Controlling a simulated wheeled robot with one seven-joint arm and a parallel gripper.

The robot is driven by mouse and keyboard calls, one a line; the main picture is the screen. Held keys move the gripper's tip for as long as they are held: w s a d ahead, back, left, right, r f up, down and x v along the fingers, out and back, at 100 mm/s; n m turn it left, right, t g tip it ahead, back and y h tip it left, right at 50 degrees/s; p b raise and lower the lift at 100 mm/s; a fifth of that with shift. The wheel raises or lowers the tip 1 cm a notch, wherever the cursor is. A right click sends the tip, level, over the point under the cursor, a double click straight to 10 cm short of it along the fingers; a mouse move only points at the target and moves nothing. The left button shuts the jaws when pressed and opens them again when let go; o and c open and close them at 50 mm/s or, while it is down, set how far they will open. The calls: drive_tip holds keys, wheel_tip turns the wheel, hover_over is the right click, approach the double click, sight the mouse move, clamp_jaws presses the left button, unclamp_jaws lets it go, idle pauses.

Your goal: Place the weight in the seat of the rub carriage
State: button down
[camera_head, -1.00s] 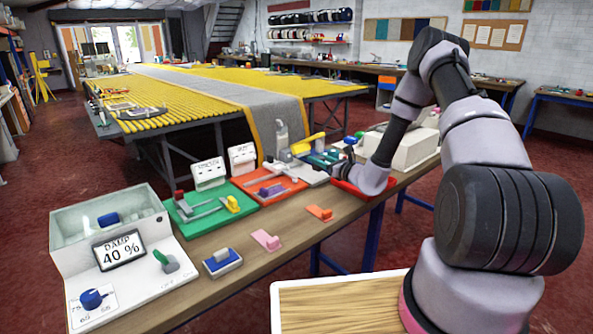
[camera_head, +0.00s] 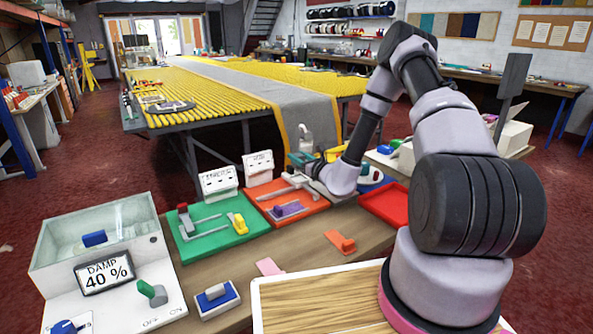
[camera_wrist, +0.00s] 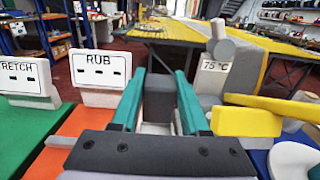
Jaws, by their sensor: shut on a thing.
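My gripper (camera_wrist: 160,103) has two teal fingers shut on a dark grey block, which looks like the weight (camera_wrist: 158,98). In the head view my gripper (camera_head: 303,160) is by the far right edge of the orange board (camera_head: 325,200), and the arm hides the weight. The board bears a "RUB" sign (camera_wrist: 100,75) and a grey rail part that looks like the rub carriage (camera_head: 291,184). A purple-handled piece (camera_head: 288,208) lies at its near side. In the wrist view a pale surface (camera_wrist: 154,128) shows below the weight; I cannot tell whether they touch.
A grey device reading 75 °C (camera_wrist: 214,66) and a yellow handle (camera_wrist: 245,120) stand close right of my gripper. The green board (camera_head: 205,240) is left, and a red tray (camera_head: 388,203) right. An orange piece (camera_head: 340,241) lies on the bench in front.

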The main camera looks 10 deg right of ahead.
sight(299, 168)
drive_tip(key=shift+f, duration=2.3)
drive_tip(key=shift+f, duration=0.1)
drive_tip(key=shift+c, duration=2)
unclamp_jaws()
drive_tip(key=shift+d, duration=0.1)
